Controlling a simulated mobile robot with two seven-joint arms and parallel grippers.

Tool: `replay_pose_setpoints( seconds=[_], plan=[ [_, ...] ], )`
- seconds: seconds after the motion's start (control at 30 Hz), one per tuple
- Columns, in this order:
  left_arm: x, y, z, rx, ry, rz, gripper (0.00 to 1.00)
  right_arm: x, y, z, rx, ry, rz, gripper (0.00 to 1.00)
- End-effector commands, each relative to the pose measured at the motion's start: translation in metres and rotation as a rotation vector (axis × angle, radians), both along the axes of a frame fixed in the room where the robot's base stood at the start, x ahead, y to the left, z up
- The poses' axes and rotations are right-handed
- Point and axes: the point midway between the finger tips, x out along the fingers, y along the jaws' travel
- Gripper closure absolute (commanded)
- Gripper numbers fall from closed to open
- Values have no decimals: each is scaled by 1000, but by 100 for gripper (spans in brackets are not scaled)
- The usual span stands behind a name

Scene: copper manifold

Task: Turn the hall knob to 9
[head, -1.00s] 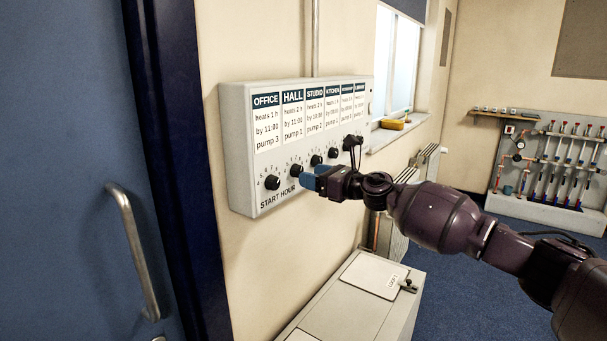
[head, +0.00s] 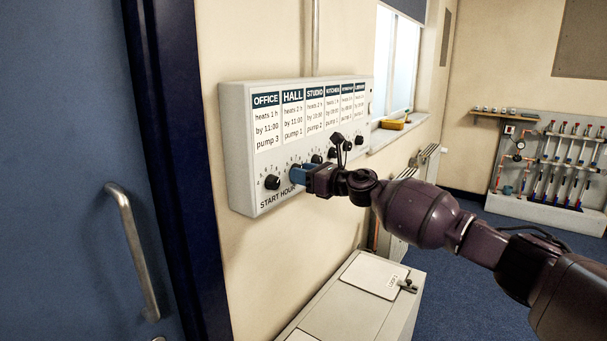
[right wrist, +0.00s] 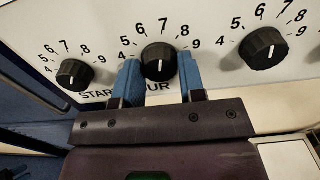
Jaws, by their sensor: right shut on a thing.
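The hall knob (right wrist: 159,60) is black and round, with a white mark that looks close to upright, roughly toward the 7 on its printed scale. My right gripper (head: 296,173) has one blue finger on each side of this knob and is shut on it. In the head view the gripper hides most of the knob, below the HALL label (head: 292,97) on the control panel (head: 241,150). The 9 shows beside the right finger in the right wrist view.
The office knob (head: 272,183) is close on the left, and the studio knob (right wrist: 264,48) is on the right. A blue door (head: 60,120) with a metal handle (head: 136,255) stands at left. A pale cabinet (head: 345,310) is below the panel.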

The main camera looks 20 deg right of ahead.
Motion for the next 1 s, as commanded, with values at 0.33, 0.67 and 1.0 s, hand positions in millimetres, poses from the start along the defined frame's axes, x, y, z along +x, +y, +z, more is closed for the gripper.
replay_pose_setpoints(
  seconds=[0.33,0.67,1.0],
  plan=[
    [6,-1,10,0,-15,-3,57,0,0,1,50,39,1,87],
    [12,-1,36,-1,-36,-4,57,-1,1,4,244,189,0,87],
    [13,-1,65,-1,-46,-2,57,-1,1,4,498,389,-1,87]
  ],
)
